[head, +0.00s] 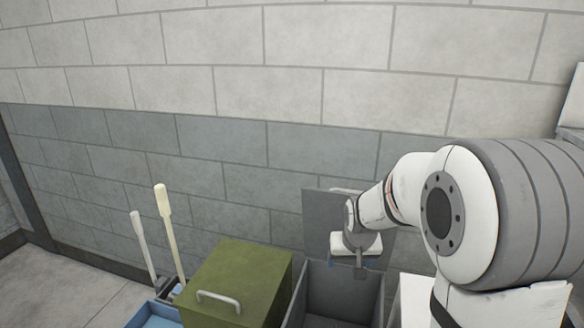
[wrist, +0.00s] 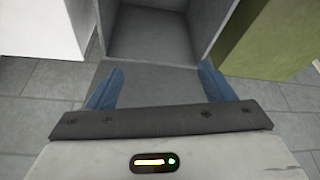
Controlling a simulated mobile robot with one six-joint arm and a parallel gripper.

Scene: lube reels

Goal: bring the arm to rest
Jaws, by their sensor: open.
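My arm (head: 395,195) reaches from the right of the head view toward the wall. My gripper (wrist: 158,82) is open and empty, its two blue fingers spread apart in the wrist view. In the head view the gripper end hangs above the back part of an open grey bin (head: 335,292), in front of a grey upright panel (head: 318,222). In the wrist view the bin's interior (wrist: 150,35) lies beyond the fingertips. The bin looks empty in what shows. Whether the gripper touches the panel or bin cannot be told.
A green box (head: 238,275) with a pale handle stands left of the bin. Further left, two pale-handled tools (head: 164,215) rise by a blue tray (head: 155,317). A white block (wrist: 45,28) is beside the bin. A block wall (head: 240,150) closes the back; floor (head: 65,285) is free at left.

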